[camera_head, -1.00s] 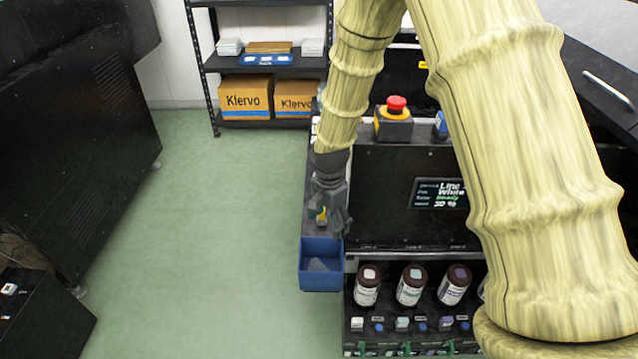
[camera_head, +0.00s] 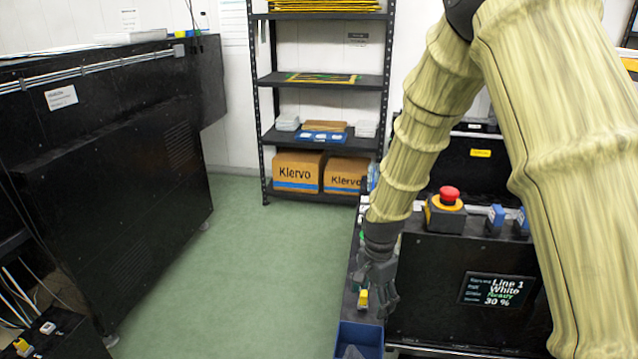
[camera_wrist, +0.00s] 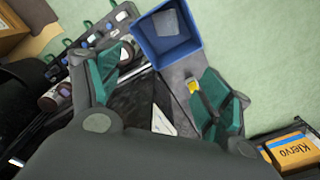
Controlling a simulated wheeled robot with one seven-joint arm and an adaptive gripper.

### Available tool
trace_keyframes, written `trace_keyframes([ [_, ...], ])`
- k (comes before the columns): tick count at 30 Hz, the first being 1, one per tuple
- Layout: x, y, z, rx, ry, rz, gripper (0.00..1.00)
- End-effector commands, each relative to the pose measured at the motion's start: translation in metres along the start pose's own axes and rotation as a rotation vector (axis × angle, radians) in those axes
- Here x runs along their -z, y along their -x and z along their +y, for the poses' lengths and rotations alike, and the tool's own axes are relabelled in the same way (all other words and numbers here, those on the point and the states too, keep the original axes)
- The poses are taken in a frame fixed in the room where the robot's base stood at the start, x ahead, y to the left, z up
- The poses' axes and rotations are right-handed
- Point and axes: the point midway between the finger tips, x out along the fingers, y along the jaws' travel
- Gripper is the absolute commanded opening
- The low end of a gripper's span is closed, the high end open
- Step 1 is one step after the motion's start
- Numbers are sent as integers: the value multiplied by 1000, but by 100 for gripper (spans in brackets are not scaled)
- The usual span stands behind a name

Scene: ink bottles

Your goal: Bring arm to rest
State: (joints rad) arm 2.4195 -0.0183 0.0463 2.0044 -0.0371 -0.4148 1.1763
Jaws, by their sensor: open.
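My arm, in a pale ribbed cover, reaches down in the head view to my gripper (camera_head: 375,300), which hangs beside the black machine (camera_head: 460,275) above a narrow dark ledge. In the wrist view my gripper (camera_wrist: 165,90) has its two green-padded fingers wide apart, with nothing held between them. A blue bin (camera_head: 359,338) stands just below and in front of the gripper. The wrist view shows the blue bin (camera_wrist: 143,43) beyond the fingertips, with a grey item inside. A small yellow-and-black object (camera_wrist: 194,87) shows close to the right finger.
A red emergency button (camera_head: 449,195) and blue items (camera_head: 495,218) sit on the machine top. A shelf rack (camera_head: 322,138) with Klervo boxes (camera_head: 297,172) stands behind. Dark cabinets (camera_head: 110,180) line the left. Green floor (camera_head: 250,270) between is clear. Brown bottles (camera_wrist: 62,96) show in the wrist view.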

Motion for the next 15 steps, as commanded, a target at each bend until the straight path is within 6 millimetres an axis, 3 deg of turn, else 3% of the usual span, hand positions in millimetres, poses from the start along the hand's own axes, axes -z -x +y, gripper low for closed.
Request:
trace_keyframes([
  [5,-11,-40,29,-5,108,-14,78],
  [9,-26,-84,66,0,247,-22,78],
  [15,-51,-133,128,8,446,-27,78],
])
